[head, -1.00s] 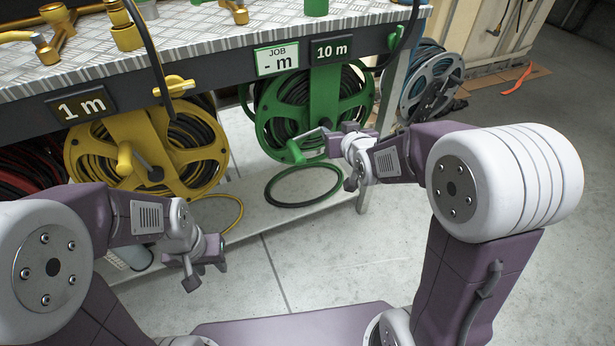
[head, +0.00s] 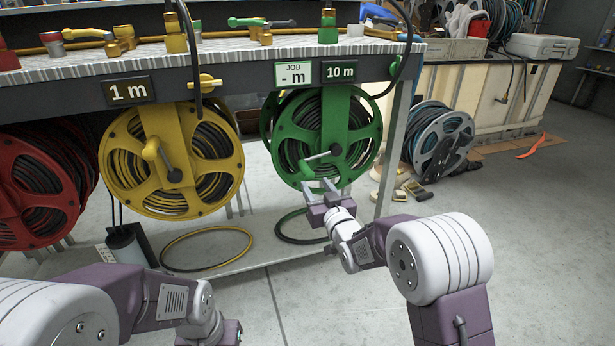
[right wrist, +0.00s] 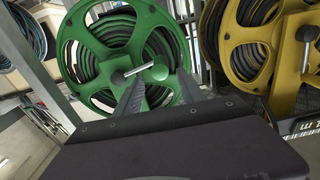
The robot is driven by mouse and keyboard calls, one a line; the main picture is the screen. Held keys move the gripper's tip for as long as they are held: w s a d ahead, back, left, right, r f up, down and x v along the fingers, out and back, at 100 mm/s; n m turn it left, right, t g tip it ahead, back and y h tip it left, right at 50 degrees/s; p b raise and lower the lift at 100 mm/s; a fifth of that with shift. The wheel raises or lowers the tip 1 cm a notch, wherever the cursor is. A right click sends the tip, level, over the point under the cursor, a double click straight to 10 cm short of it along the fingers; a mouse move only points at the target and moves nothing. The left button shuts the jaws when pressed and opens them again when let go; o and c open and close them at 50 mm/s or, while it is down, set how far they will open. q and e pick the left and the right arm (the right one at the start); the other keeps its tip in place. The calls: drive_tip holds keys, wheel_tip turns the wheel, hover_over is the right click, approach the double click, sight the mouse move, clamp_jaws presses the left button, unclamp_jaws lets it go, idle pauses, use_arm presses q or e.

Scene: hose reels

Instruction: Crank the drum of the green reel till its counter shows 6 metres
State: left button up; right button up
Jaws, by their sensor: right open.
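The green reel (head: 348,130) hangs under the bench, with dark hose on its drum. Its counter (head: 340,72) reads 10 m. Its crank (head: 320,156) has a metal shaft and a green knob (head: 306,172) pointing lower left. My right gripper (head: 319,184) is open and empty just below the knob. In the right wrist view the green knob (right wrist: 158,72) shows between the two spread fingertips (right wrist: 158,78); I cannot tell whether they touch it. My left gripper (head: 228,332) is low at the bottom edge, its jaws not clear.
A bench leg (head: 392,150) stands right of the green reel. The floor in front is clear.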

sight(310, 175)
drive_tip(key=p+x, duration=0.4)
drive_tip(key=r+p+x, duration=0.1)
drive_tip(key=p+x, duration=0.1)
drive_tip(key=shift+w+a+f+b, duration=0.15)
drive_tip(key=shift+w+f+b, duration=0.15)
drive_tip(key=shift+w+b, duration=0.2)
drive_tip(key=shift+w+a+f+b, duration=0.15)
drive_tip(key=shift+w+f+b, duration=0.2)
drive_tip(key=shift+w, duration=0.15)
drive_tip(key=shift+w+a+r, duration=0.1)
drive_tip(key=shift+w+r, duration=0.1)
drive_tip(key=shift+w, duration=0.1)
clamp_jaws()
